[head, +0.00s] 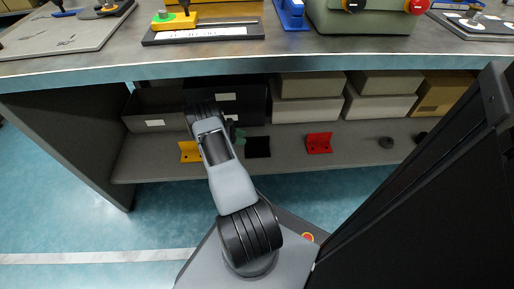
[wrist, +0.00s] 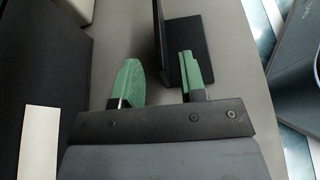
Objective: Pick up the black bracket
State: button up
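The black bracket (head: 257,147) is on the grey lower shelf, just right of my gripper (head: 236,134) in the head view. In the wrist view the black bracket (wrist: 188,38) shows at the top as an L shape, with an upright plate and a flat plate. My gripper (wrist: 162,64) has two green fingers spread apart with nothing held. The upright plate lines up between the fingers, ahead of the tips. The right finger overlaps the flat plate in the picture; I cannot tell whether they touch.
On the shelf (head: 285,165), a yellow bracket (head: 190,152) is left of my arm and a red bracket (head: 319,143) is to the right. Dark bins (head: 158,112) and grey boxes (head: 308,110) stand behind. The tabletop edge (head: 200,66) overhangs above.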

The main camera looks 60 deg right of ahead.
aim_at(252, 146)
jog(key=b+x, duration=0.2)
jog(key=x, duration=0.3)
jog(key=shift+s, duration=0.1)
grip_shut()
jog(key=shift+r, duration=0.1)
dwell(0.3)
